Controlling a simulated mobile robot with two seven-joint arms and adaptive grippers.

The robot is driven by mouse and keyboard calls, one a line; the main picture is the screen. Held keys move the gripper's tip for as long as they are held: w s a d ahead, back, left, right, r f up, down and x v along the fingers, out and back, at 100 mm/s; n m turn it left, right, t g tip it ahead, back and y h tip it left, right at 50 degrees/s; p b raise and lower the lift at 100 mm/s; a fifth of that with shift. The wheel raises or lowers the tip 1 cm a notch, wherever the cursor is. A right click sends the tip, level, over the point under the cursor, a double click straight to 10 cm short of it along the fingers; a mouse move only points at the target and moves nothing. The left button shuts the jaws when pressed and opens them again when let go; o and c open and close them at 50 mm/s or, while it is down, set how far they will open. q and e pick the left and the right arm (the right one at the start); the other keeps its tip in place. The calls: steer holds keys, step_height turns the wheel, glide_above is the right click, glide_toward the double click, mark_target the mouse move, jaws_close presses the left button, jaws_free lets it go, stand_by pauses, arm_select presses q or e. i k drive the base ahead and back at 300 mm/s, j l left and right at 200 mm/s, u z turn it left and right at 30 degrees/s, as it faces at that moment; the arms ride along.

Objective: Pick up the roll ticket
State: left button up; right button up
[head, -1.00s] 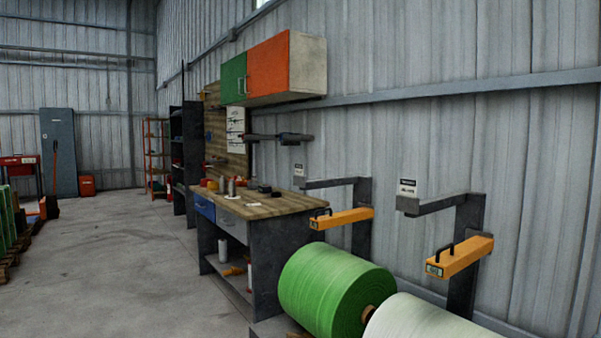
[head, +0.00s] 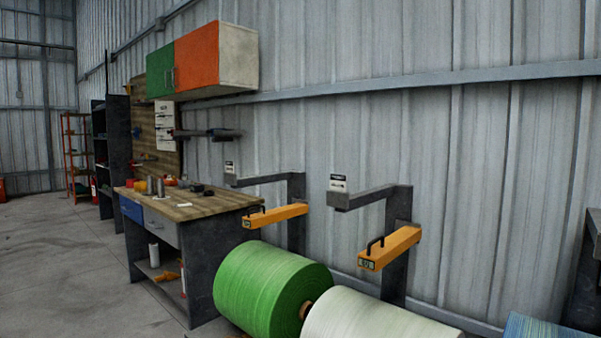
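I cannot make out a roll ticket for certain. A small white flat piece (head: 184,205) lies on the wooden workbench top (head: 215,203); it is too small to identify. White labelled cards stand on the wall brackets, one on the left bracket (head: 229,168) and one on the right bracket (head: 338,183). A green roll (head: 265,285) lies in front of the brackets, with a white roll (head: 370,318) to its right. Neither of my grippers is in view.
Two orange bars with black handles, left (head: 275,216) and right (head: 390,248), jut from the wall posts. A green and orange cabinet (head: 205,60) hangs above the bench. A blue roll (head: 535,326) shows at the lower right. Open concrete floor (head: 60,260) lies at left.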

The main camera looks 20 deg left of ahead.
mark_target(230, 164)
steer(key=i+j+z, duration=0.15)
steer(key=j+z, duration=0.6)
steer(key=j, duration=0.2)
steer(key=j+z, duration=0.4)
steer(key=j, duration=1.3)
steer(key=k+j+z, duration=0.1)
steer(key=j, duration=0.45)
